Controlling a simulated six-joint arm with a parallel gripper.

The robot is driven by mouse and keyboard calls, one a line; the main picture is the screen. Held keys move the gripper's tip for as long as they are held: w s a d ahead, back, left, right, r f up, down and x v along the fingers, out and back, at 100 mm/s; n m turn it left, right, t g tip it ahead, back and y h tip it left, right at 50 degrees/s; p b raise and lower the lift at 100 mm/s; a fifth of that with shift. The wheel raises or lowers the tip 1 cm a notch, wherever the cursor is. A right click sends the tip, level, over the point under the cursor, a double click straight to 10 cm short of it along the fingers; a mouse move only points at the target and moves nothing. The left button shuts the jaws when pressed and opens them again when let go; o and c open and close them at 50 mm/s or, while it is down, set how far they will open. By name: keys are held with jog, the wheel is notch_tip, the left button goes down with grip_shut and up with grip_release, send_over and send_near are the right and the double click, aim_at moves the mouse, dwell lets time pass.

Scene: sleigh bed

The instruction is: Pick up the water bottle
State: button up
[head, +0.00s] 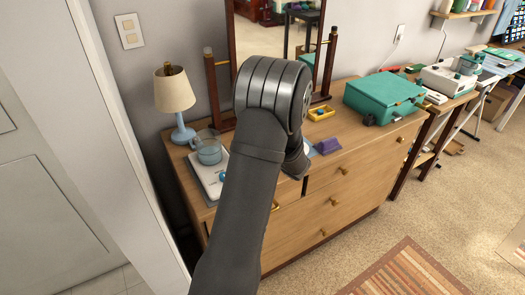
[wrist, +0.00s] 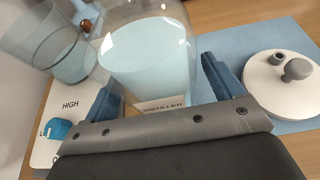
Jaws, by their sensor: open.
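The water bottle (wrist: 148,50) is clear, holds pale blue water and carries a "DISTILLED" label. In the wrist view it stands between and just beyond the two blue fingertips of my gripper (wrist: 163,92). The fingers are open, one on each side of its lower part; I cannot tell whether either touches it. The bottle's top is cut off by the frame edge. In the head view my arm covers the bottle and my gripper's fingers.
A white plate with "HIGH" lettering and a blue knob (wrist: 57,130) bears a glass beaker (head: 208,150) at left. A white lid with a grey knob (wrist: 285,80) lies on a blue mat at right. The dresser (head: 345,165) also holds a purple object (head: 328,146), a yellow tray (head: 321,113) and a teal case (head: 384,97).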

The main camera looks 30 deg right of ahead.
jog(key=c, duration=1.3)
jog(key=shift+r, duration=0.25)
jog(key=shift+s+d+r, duration=0.75)
jog(key=shift+s+r, duration=1)
jog(key=shift+s, duration=0.05)
jog(key=shift+s+d+r, duration=0.7)
jog(key=shift+s+r, duration=1.05)
jog(key=shift+r, duration=0.05)
jog(key=shift+s+d+r, duration=0.75)
jog(key=shift+s+r, duration=1)
jog(key=shift+s, duration=0.05)
